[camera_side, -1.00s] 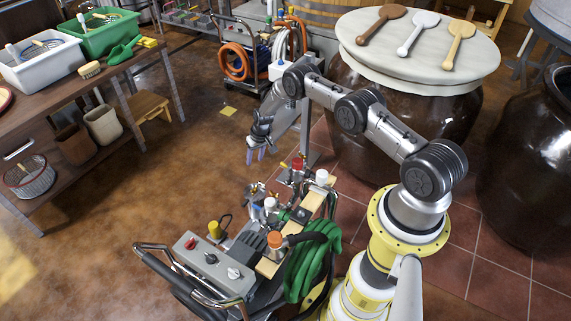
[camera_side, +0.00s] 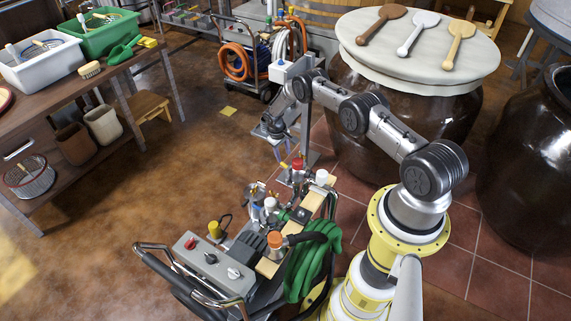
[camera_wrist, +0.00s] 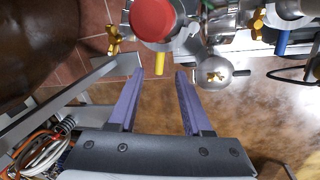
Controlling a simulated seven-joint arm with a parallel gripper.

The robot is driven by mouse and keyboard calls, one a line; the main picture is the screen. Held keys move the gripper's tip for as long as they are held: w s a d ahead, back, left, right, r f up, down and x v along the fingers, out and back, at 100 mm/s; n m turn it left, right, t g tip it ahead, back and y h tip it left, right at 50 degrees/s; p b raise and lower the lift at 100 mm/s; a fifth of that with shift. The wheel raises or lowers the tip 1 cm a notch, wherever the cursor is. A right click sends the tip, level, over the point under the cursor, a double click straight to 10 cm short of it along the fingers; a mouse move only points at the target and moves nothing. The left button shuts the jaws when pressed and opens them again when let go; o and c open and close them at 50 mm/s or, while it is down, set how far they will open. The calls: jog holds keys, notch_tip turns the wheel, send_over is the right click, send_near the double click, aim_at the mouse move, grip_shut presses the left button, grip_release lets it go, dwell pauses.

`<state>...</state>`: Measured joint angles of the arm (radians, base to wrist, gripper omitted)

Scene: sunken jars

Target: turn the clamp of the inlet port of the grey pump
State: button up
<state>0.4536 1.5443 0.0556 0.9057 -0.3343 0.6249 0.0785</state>
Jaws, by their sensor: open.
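The grey pump (camera_side: 212,262) stands on a wheeled cart in the side view, with steel fittings and a red cap (camera_side: 298,164) at its far end. In the wrist view the red cap (camera_wrist: 154,18) is at the top, with steel pipework to its right. Small yellow wing pieces (camera_wrist: 113,40) sit beside it, and a yellow handle (camera_wrist: 159,63) sticks out below it. I cannot tell which belongs to the inlet port's clamp. My gripper (camera_side: 283,153) is just above and left of the red cap. Its purple fingers (camera_wrist: 160,76) are open and empty, the yellow handle showing between their tips.
A green hose (camera_side: 310,265) hangs on the cart's right side. A grey post (camera_side: 305,125) stands close to my gripper. A large brown jar (camera_side: 425,120) with a pale lid is behind my arm.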

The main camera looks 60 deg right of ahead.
aim_at(286, 166)
jog(key=shift+s+d+f, duration=0.1)
jog(key=shift+d+f, duration=0.1)
jog(key=shift+f, duration=0.95)
jog(key=shift+s+d+f, duration=0.1)
jog(key=shift+d+f, duration=0.15)
jog(key=shift+f, duration=0.85)
jog(key=shift+d+f, duration=0.2)
jog(key=shift+f, duration=0.95)
jog(key=shift+c, duration=0.2)
grip_shut()
